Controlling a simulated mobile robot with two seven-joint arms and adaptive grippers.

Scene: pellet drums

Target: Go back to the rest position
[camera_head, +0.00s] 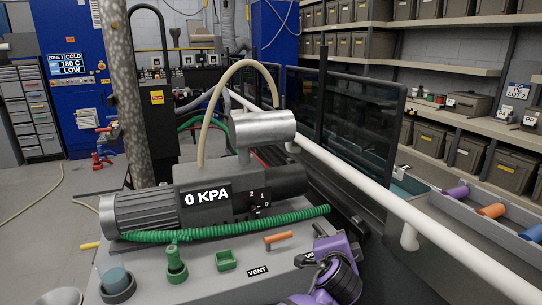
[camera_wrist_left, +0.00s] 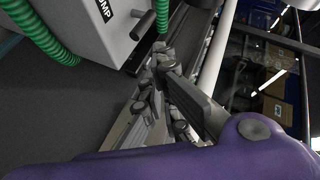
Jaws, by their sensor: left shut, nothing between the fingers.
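My left gripper (camera_wrist_left: 162,62) shows in the left wrist view, its fingers together and empty, beside the grey cabinet with a PUMP label (camera_wrist_left: 118,10). In the head view a purple part of my arm (camera_head: 338,278) is at the bottom, right of the VENT label; the fingertips are not clear there. My right gripper is not in view.
A grey pump (camera_head: 150,212) marked 0 KPA stands on a grey cabinet (camera_head: 210,285), with a green coiled hose (camera_head: 240,226) and an orange-handled lever (camera_head: 279,237). A white rail (camera_head: 370,185) runs along the right. Shelves with bins (camera_head: 432,142) stand at right. Open floor lies at left.

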